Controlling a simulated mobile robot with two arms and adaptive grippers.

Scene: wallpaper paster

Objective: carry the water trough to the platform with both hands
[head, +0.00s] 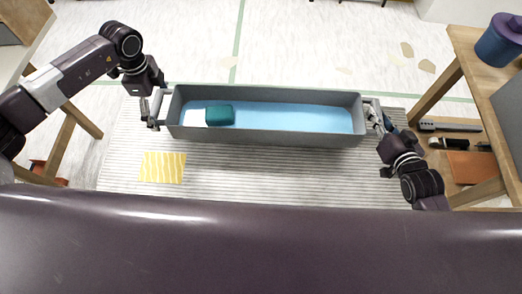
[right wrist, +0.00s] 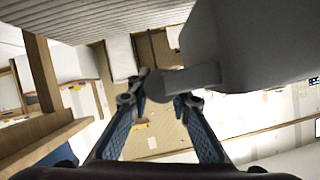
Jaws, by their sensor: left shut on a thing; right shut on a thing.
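The water trough (head: 264,138) is a long grey box with a light blue inside, held crosswise in front of me in the head view. A teal block (head: 220,115) sits inside it toward the left, beside a white patch. My left gripper (head: 153,112) is shut on the handle at the trough's left end. My right gripper (head: 374,117) is at the handle on the right end. In the right wrist view the right gripper's fingers (right wrist: 160,90) are around the grey handle (right wrist: 192,79), with the trough's end wall (right wrist: 255,40) close by. I cannot tell which surface is the platform.
A striped grey mat (head: 240,180) with a yellow striped patch (head: 162,167) lies below the trough. At the right a wooden table (head: 470,45) carries a purple and blue container (head: 500,42), with tools on its lower shelf. Wooden legs stand at the left. Floor beyond the trough is largely clear.

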